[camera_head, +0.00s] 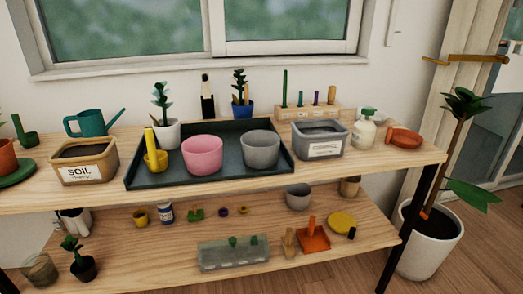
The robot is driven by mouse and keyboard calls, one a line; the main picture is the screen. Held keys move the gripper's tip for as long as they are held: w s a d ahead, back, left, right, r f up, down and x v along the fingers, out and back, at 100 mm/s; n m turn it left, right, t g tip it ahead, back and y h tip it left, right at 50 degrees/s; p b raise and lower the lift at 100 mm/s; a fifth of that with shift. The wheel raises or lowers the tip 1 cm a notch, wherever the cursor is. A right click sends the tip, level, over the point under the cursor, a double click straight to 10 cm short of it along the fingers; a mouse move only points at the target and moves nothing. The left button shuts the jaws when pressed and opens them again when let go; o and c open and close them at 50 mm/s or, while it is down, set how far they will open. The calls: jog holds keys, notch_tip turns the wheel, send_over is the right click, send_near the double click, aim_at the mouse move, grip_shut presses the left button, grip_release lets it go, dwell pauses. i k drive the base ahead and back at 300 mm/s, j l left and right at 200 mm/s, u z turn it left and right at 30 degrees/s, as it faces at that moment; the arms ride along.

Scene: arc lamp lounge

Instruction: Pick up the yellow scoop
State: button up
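The yellow scoop (156,160) stands on the dark green tray (222,182) on the upper shelf, near the tray's left side. It has a round cup at the bottom and a handle rising upright from it. The pink pot (203,158) is just to its right. A white pot with a small plant (166,133) is close behind it. My gripper is not in view.
A soil bin (84,172) and a teal watering can (95,122) stand left of the tray. A grey pot (261,152) is on the tray's right. A grey bin (322,142) and spray bottle (365,133) stand farther right. The tray's front strip is clear.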

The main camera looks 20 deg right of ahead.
aim_at(156, 161)
jog(key=i+j+z, duration=0.25)
jog(key=j, duration=0.95)
jog(key=j+z, duration=0.3)
jog(key=j, duration=0.9)
jog(key=i+j+z, duration=0.1)
jog(key=j, duration=0.35)
jog(key=i+j+z, duration=0.1)
jog(key=j, duration=0.35)
jog(key=i, duration=0.8)
